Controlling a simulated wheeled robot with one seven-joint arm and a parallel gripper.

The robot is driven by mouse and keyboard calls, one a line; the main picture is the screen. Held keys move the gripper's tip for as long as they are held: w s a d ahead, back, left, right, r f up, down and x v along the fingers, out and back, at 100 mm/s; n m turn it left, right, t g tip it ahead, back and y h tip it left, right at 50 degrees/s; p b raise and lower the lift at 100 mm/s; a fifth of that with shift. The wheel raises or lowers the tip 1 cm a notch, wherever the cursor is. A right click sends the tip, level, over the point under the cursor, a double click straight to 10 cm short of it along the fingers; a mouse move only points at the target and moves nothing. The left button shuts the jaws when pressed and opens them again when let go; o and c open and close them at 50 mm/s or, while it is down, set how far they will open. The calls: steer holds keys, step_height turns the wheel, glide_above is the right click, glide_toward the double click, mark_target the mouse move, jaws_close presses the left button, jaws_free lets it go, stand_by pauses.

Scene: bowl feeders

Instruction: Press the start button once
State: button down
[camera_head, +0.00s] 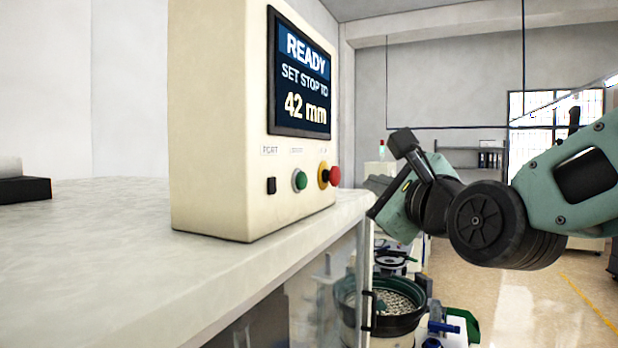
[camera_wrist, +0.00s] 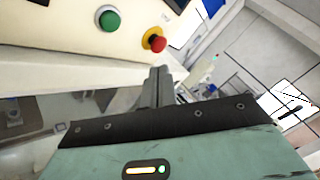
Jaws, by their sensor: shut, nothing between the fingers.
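The start button is a green round button (camera_head: 299,181) on the front of a cream control box (camera_head: 215,120), between a black switch and a red knob. It also shows at the top of the wrist view (camera_wrist: 109,19). The box's screen (camera_head: 300,80) reads "READY SET STOP TO 42 mm". My gripper shows in the wrist view (camera_wrist: 158,75) with its fingers together and empty. Its tips are below and right of the green button, nearer the red knob, and appear apart from both. In the head view my arm is to the right of the box and the fingertips are mostly hidden.
A red emergency-stop knob on a yellow base (camera_head: 329,175) sits just right of the green button. A black rocker switch (camera_head: 271,186) is to its left. The box stands on a pale countertop (camera_head: 110,270). A bowl feeder (camera_head: 392,305) stands below, past the counter's edge.

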mark_target(301, 181)
steer(key=w+a+p, duration=0.3)
steer(key=a, duration=0.5)
steer(key=shift+a, duration=0.15)
stand_by(2.2)
steer(key=shift+w+a+b, duration=0.15)
steer(key=shift+a+b, duration=0.15)
steer(key=shift+a, duration=0.1)
